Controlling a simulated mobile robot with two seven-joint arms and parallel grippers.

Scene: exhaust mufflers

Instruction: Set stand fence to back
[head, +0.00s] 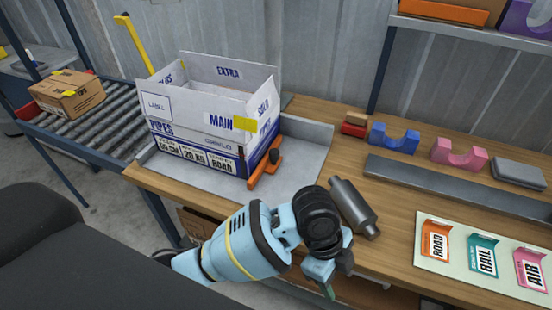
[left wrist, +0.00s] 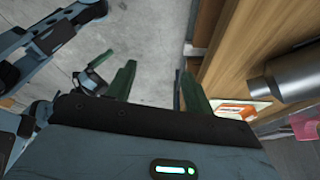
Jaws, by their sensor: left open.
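The stand (head: 298,165) is a grey metal tray with a raised wall on the wooden bench. An orange bar with a black knob (head: 265,169), which looks like its fence, lies beside the right side of the open white and blue carton (head: 200,135). The carton stands on the stand and hides part of it. My left gripper (head: 325,275) is low at the bench's front edge, to the right of and nearer than the orange bar, apart from it. Its green fingers are spread and empty in the left wrist view (left wrist: 158,85).
A grey muffler (head: 353,207) lies on the bench beside my left wrist. Blue (head: 393,137) and pink (head: 459,152) cradles stand behind a grey rail (head: 450,185). A label card (head: 485,255) lies at right. A roller conveyor (head: 110,122) bears a brown box (head: 67,95).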

